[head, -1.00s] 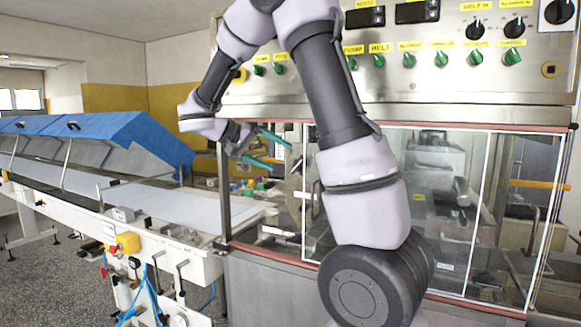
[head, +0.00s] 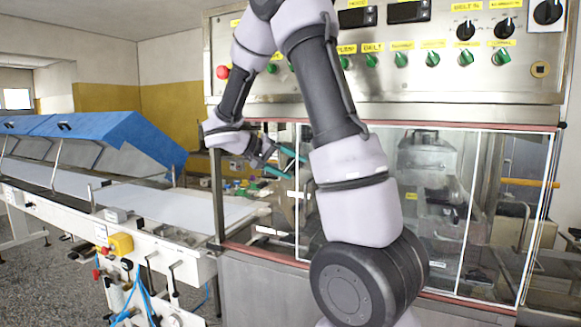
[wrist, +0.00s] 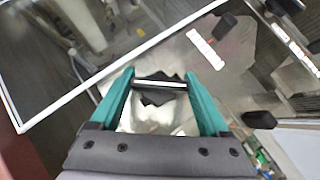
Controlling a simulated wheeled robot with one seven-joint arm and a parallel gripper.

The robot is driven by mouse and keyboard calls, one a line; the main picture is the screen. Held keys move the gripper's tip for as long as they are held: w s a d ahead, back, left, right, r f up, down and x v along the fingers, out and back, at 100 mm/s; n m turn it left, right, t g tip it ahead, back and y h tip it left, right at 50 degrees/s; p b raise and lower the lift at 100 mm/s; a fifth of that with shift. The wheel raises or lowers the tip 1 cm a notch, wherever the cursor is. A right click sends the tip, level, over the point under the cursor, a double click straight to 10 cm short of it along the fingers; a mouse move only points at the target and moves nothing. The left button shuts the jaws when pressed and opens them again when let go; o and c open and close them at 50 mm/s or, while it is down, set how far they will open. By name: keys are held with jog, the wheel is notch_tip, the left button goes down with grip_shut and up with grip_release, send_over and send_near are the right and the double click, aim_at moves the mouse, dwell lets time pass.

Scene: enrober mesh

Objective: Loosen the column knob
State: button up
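My gripper (head: 289,163) is in front of the glass-fronted machine, left of my forearm in the head view. Its two teal fingers, also in the wrist view (wrist: 160,76), are spread apart. A dark, jagged-edged shape (wrist: 155,98) shows between the fingertips in the wrist view, with a pale bar across it. It may be the column knob, but I cannot tell for sure, nor whether the fingers touch it. Black knob-like handles also show at the upper right (wrist: 227,27) and right (wrist: 259,119) of the wrist view. No column knob is clear in the head view.
The machine's white-framed glass panel (head: 440,215) is right of my gripper. A control panel (head: 400,95) with green and black switches is above. A conveyor (head: 165,205) with a blue cover (head: 100,135) extends left. Small coloured items (head: 240,187) sit behind the gripper.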

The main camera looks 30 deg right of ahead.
jog(key=c, duration=0.4)
jog(key=shift+o, duration=0.2)
jog(key=shift+h, duration=0.3)
jog(key=shift+n+g+h, duration=0.8)
jog(key=shift+n+h, duration=0.3)
jog(key=shift+n, duration=0.1)
jog(key=shift+n+g+h, duration=0.4)
jog(key=shift+n+h, duration=0.7)
jog(key=shift+h, duration=0.1)
jog(key=o, duration=1.2)
jog(key=a, duration=0.3)
jog(key=w+a, duration=0.1)
jog(key=a, duration=0.6)
jog(key=shift+w+a+f, duration=0.1)
jog(key=shift+w+a, duration=0.05)
jog(key=shift+a, duration=0.25)
